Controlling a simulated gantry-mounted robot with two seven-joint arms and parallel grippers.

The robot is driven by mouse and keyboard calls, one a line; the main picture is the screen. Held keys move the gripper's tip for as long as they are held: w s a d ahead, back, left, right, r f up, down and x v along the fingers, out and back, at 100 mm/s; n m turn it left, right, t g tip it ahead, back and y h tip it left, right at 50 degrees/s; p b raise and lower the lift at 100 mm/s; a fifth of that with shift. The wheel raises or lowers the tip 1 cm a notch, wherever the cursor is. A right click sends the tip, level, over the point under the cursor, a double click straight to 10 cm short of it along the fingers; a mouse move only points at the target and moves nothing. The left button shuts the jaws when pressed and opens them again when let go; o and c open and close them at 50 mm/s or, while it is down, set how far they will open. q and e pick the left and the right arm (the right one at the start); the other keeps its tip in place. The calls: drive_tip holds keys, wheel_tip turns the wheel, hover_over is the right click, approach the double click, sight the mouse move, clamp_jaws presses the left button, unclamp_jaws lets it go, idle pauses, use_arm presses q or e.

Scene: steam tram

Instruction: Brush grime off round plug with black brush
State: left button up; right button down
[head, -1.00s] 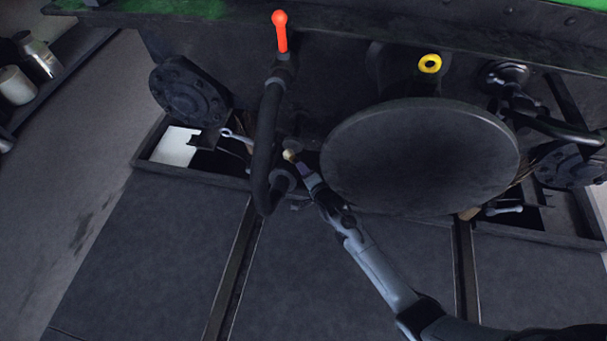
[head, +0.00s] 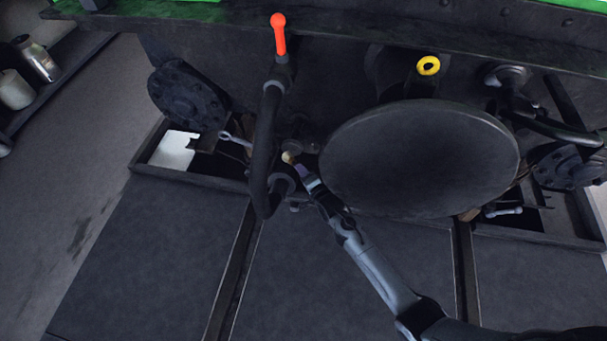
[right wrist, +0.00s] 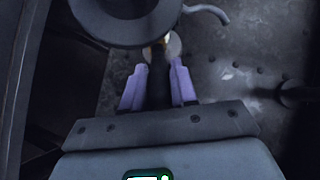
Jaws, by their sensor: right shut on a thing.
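My right gripper (head: 307,181) reaches in from the lower right, between the black hose and the large round disc. It is shut on the black brush, whose pale tip (head: 288,157) points up and left. In the right wrist view the purple fingers (right wrist: 157,88) close on the dark handle of the brush (right wrist: 157,82). A small dark round fitting (head: 297,145), seemingly the round plug, is just beyond the tip. I cannot tell whether the bristles touch it, nor how much grime is on it. My left gripper is not in view.
The black hose (head: 268,150) hangs close left of the brush, below a red-orange handle (head: 279,35). The large round disc (head: 420,160) stands close on the right. A wrench-like tool (head: 235,140) lies in the left tray opening. The floor panels (head: 150,255) in front are clear.

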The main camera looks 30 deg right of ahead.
drive_tip(key=shift+w+d, duration=0.35)
drive_tip(key=shift+w, duration=0.05)
drive_tip(key=shift+a+f+b, duration=0.1)
drive_tip(key=shift+f+b, duration=0.05)
drive_tip(key=shift+b, duration=0.15)
